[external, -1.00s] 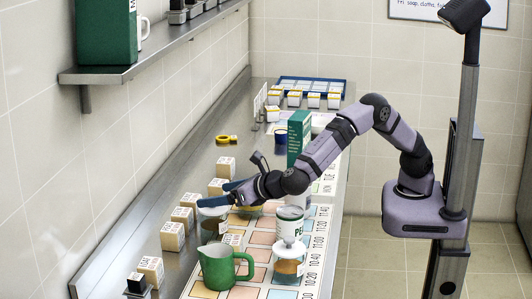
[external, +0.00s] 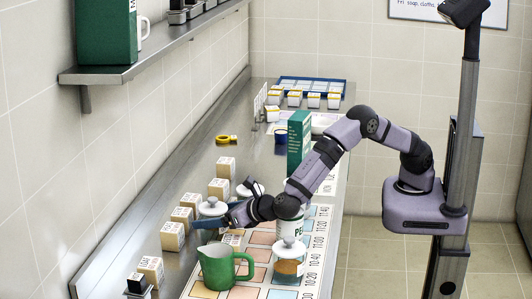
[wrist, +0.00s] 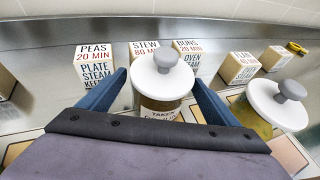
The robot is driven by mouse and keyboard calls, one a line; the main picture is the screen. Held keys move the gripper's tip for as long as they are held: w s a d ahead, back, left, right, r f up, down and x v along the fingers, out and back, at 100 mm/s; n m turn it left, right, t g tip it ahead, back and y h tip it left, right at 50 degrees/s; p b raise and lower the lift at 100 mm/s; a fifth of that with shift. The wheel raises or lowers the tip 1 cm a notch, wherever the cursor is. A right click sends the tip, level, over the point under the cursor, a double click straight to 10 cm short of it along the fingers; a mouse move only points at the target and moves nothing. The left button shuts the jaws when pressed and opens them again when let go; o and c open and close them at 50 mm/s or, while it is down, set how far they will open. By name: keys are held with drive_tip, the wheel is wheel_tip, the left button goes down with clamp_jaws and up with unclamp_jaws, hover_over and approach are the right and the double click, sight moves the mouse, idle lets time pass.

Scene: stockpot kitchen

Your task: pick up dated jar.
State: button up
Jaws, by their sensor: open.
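A jar with a white lid and grey knob (wrist: 162,78) stands between my fingers in the wrist view. Its label shows the word "TAKEN"; the rest is cut off by my gripper. In the external view its lid (external: 212,207) shows above my blue fingers. My gripper (wrist: 158,88) is open, one blue finger on each side of the jar, low over the counter. I cannot tell whether either finger touches it. A second white-lidded jar (wrist: 277,106) with yellow-green contents stands to the right, outside the fingers.
Cream boxes line the wall side, including one marked PEAS (wrist: 95,66). A green jug (external: 222,268), another lidded jar (external: 288,262) and a PE-labelled can (external: 290,222) stand nearer the front. A green carton (external: 299,140) stands behind my arm.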

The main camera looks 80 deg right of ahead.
drive_tip(key=shift+w+d+f, duration=0.1)
drive_tip(key=shift+w+f, duration=0.05)
drive_tip(key=shift+w, duration=0.15)
drive_tip(key=c, duration=1.5)
drive_tip(key=shift+r+b, duration=0.6)
drive_tip(key=shift+r, duration=4.55)
